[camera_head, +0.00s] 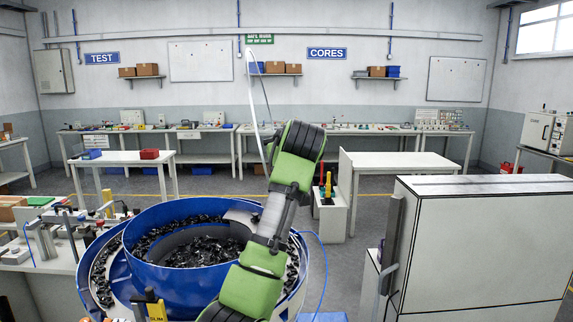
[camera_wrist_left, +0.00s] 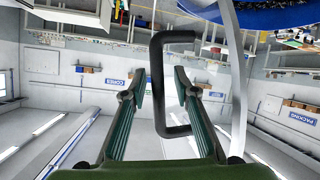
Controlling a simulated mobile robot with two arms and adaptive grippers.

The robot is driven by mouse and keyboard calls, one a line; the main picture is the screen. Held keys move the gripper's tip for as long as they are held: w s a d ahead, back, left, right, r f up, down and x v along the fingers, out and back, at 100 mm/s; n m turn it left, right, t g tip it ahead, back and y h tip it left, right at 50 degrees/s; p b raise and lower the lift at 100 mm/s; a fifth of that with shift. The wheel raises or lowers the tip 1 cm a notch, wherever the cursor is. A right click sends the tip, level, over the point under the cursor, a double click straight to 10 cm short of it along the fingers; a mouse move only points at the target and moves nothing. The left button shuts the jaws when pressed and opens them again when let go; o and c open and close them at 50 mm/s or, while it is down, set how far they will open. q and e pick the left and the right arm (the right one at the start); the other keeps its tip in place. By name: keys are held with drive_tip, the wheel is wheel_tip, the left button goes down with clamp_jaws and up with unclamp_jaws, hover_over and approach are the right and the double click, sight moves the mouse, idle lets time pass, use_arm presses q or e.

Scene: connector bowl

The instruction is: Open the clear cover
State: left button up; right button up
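The clear cover shows mainly as a pale curved edge (camera_head: 254,100) standing up above the blue bowl (camera_head: 175,275), so it looks raised; its transparent face is hard to make out. In the left wrist view its pale rim (camera_wrist_left: 236,75) runs down the right side. A black C-shaped handle (camera_wrist_left: 158,95) has its long bar between the fingers of my left gripper (camera_wrist_left: 161,88). The fingers are apart, with a gap on each side of the bar. My right gripper is not in view.
The bowl holds many black connectors (camera_head: 205,250). A large light-grey cabinet (camera_head: 480,240) stands at the right, and a bench with fixtures (camera_head: 45,255) at the left. A small white cart (camera_head: 330,212) stands behind the arm. Open floor lies farther back.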

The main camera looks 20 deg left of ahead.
use_arm(q)
drive_tip(key=v, duration=1.2)
